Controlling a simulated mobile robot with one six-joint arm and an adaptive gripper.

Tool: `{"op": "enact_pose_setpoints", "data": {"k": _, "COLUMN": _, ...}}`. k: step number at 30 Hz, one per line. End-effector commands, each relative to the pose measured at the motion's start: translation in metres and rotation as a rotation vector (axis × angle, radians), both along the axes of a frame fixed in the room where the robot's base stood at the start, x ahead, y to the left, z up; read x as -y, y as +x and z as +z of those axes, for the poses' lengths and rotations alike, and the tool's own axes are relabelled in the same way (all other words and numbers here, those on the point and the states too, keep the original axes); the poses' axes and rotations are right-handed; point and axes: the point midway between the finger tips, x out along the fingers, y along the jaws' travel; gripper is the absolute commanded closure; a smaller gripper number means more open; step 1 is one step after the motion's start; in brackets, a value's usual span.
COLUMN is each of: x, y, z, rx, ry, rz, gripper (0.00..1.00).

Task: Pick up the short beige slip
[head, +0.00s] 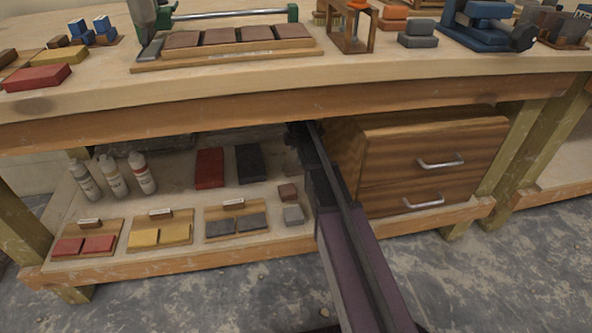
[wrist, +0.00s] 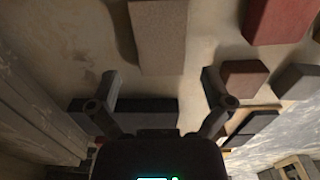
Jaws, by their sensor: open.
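A beige slip (wrist: 160,36) lies flat on the shelf at the top middle of the wrist view, cut off by the frame edge. I cannot make it out in the head view, where my arm covers that part of the shelf. My gripper (wrist: 160,90) is open and empty, its two fingers apart, with the slip beyond the fingertips and not between them. In the head view my gripper (head: 302,134) reaches under the bench top, dark and partly hidden.
A black slip (head: 250,163) and red slip (head: 209,168) lie left of my arm. A small brown block (head: 288,192) and grey block (head: 293,214) sit nearer the front. A wooden drawer cabinet (head: 430,165) stands close right. The bench top's front edge (head: 200,122) hangs above.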

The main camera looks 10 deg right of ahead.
Motion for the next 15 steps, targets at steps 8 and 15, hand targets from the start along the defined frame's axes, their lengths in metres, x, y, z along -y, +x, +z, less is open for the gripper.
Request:
{"op": "enact_pose_setpoints", "data": {"k": 8, "x": 0.000, "y": -0.001, "z": -0.021, "rx": 0.000, "ry": 0.000, "rz": 0.001, "gripper": 0.00}}
{"op": "enact_pose_setpoints", "data": {"k": 15, "x": 0.000, "y": -0.001, "z": -0.040, "rx": 0.000, "ry": 0.000, "rz": 0.002, "gripper": 0.00}}
